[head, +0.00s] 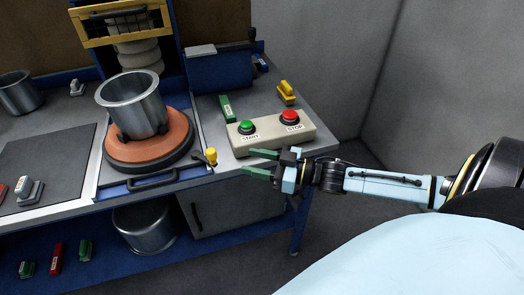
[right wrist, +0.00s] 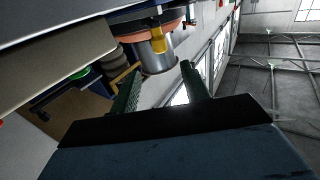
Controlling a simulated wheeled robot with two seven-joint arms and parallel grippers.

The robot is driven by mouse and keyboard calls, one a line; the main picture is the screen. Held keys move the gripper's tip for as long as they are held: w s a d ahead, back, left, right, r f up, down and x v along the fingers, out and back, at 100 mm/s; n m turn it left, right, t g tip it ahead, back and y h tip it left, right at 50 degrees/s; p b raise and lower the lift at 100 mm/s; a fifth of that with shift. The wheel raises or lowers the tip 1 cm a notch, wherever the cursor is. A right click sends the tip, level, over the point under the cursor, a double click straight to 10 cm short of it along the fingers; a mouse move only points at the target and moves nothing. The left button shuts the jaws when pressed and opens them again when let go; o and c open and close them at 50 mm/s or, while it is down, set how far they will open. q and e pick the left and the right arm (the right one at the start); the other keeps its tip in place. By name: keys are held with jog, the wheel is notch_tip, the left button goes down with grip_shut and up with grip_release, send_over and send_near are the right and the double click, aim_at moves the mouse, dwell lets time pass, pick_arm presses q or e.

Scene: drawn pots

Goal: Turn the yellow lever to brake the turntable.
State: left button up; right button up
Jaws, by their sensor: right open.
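The yellow lever (head: 211,156) stands at the front edge of the workbench, just right of the turntable (head: 150,150). The turntable is an orange disc on a dark base and carries a grey metal pot (head: 133,103). My right gripper (head: 258,163) comes in from the right, open and empty, its green fingers pointing left toward the lever with a gap between. In the right wrist view the yellow lever (right wrist: 158,40) shows ahead between the open fingers (right wrist: 160,85), with the metal pot (right wrist: 157,60) around it in the picture. My left gripper is not in view.
A beige control box (head: 270,133) with a green START and a red STOP button sits right behind my right gripper. A yellow-handled item (head: 286,92) lies farther back. A pot (head: 145,227) stands on the lower shelf. The floor right of the bench is clear.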

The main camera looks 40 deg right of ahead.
aim_at(215, 165)
jog(key=shift+s+d, duration=0.4)
jog(key=shift+s, duration=0.2)
jog(key=shift+c, duration=1.1)
jog(key=shift+s+a+n, duration=0.1)
jog(key=shift+a+n, duration=0.1)
jog(key=shift+n, duration=0.1)
jog(key=shift+c, duration=1.2)
jog(key=a+n, duration=0.1)
jog(key=s+a+n+p, duration=0.1)
jog(key=n, duration=0.1)
jog(key=a+n+p, duration=0.1)
jog(key=shift+s+a+f+n+t+h, duration=0.2)
jog(key=shift+s+n+t+h, duration=0.1)
jog(key=shift+s+h, duration=0.1)
grip_shut()
jog(key=s+a+n+t+h+p, duration=0.1)
jog(key=s+a+n+h+p, duration=0.3)
jog(key=n, duration=0.6)
jog(key=shift+y, duration=0.6)
jog(key=shift+w+a, duration=0.2)
jog(key=shift+w, duration=2)
jog(key=shift+w+a, duration=0.25)
jog(key=shift+w, duration=1.9)
jog(key=shift+w+a, duration=0.2)
jog(key=shift+w, duration=2)
